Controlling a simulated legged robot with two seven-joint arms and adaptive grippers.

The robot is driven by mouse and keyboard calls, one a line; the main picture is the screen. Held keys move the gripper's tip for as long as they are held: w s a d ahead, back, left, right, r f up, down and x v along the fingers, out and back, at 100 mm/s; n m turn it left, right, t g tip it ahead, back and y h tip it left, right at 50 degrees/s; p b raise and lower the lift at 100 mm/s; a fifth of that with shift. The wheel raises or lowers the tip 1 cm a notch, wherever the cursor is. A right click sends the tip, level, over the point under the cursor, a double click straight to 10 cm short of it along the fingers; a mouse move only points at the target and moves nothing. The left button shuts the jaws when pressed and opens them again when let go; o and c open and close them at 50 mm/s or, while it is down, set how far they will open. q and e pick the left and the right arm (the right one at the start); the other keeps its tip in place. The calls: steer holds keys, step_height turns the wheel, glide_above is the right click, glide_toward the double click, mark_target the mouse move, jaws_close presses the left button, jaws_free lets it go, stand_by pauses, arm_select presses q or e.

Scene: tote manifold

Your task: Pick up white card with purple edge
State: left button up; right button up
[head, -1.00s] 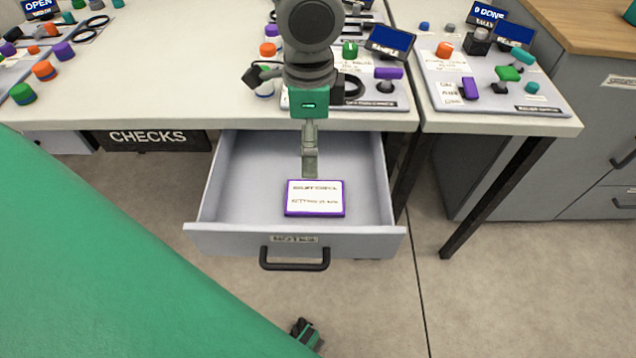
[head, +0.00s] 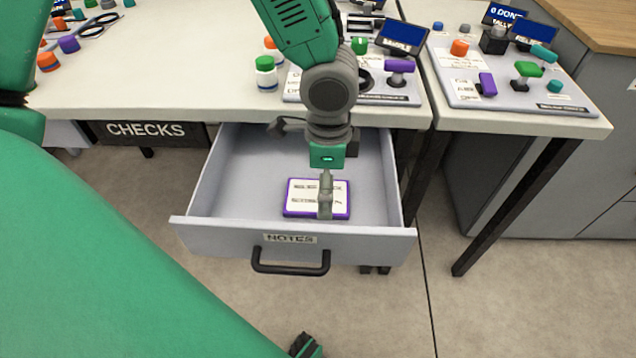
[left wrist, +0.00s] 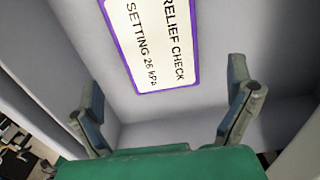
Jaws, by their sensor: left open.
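The white card with a purple edge (head: 303,198) lies flat in the open drawer labelled NOTES (head: 230,190), near its front. It also shows in the left wrist view (left wrist: 155,40), printed "RELIEF CHECK SETTING 26 kPa". My left gripper (head: 325,208) points down into the drawer, over the right part of the card, and hides some of its print. In the left wrist view the fingers of this gripper (left wrist: 165,108) are wide apart with nothing between them, and the card appears beyond them.
The drawer's front panel with its black handle (head: 291,268) and its side walls surround the card. The white worktop (head: 150,95) overhangs the drawer's back. Control panels with knobs stand on the worktop. The drawer floor left of the card is clear.

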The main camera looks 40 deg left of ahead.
mark_target(317, 198)
arm_select(q)
steer(key=f, duration=0.2)
steer(key=f+b, duration=0.1)
steer(key=shift+w+d, duration=0.1)
steer(key=shift+d, duration=0.15)
steer(key=shift+a+f, duration=0.1)
steer(key=shift+f, duration=0.1)
steer(key=shift+a, duration=0.45)
steer(key=c, duration=1.3)
steer(key=shift+d, duration=0.4)
